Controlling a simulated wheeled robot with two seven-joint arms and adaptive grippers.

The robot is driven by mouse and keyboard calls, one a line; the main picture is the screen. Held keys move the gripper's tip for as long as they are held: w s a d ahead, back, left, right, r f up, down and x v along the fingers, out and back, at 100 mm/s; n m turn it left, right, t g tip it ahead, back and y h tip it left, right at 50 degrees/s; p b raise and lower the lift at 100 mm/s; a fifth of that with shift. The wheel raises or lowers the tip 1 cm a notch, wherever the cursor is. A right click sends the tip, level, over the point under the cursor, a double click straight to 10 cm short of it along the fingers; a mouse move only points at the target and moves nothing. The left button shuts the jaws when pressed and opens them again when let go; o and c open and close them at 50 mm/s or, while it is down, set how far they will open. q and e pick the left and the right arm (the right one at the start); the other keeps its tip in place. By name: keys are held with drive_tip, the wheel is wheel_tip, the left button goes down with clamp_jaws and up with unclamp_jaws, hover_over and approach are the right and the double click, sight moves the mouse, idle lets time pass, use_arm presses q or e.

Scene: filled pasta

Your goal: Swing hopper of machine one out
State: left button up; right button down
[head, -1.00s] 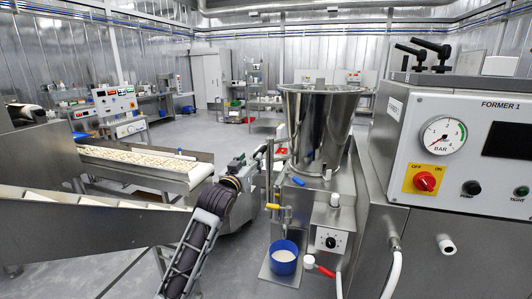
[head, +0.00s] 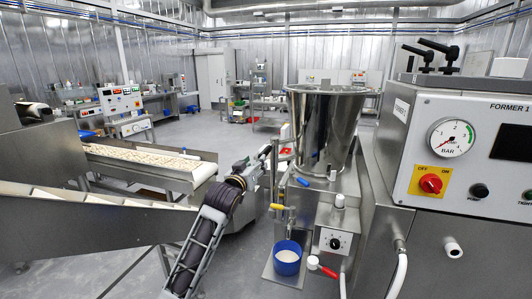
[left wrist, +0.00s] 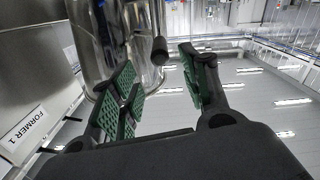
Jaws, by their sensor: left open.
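The hopper (head: 325,130) of machine one is a tall steel vessel, wider at the top, standing upright on the steel machine beside the FORMER 1 panel (head: 470,150). My left gripper (head: 265,152) is just left of the hopper and small in the head view. In the left wrist view the gripper (left wrist: 160,78) is open, with green pads, and nothing is clamped in it. A dark rounded knob (left wrist: 160,50) shows beyond and between the fingers, in front of the shiny hopper (left wrist: 135,30). I cannot tell whether the knob touches a finger. My right gripper is out of view.
A blue cup (head: 287,257) with pale contents stands on the machine's low tray. A red-handled valve (head: 322,268) and a dial box (head: 335,240) are beside it. A conveyor with pasta (head: 145,160) lies left. Open grey floor is behind.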

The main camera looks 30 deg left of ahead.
sight(266, 151)
use_arm(q)
drive_tip(key=shift+p+x, duration=0.65)
drive_tip(key=shift+x, duration=4.45)
drive_tip(key=shift+p+x, duration=0.3)
drive_tip(key=shift+x, duration=0.95)
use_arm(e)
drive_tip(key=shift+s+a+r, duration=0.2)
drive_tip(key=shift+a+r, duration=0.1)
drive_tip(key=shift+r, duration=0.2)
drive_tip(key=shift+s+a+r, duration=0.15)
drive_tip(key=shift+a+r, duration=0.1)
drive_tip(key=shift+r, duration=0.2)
use_arm(q)
drive_tip(key=c, duration=0.9)
clamp_jaws()
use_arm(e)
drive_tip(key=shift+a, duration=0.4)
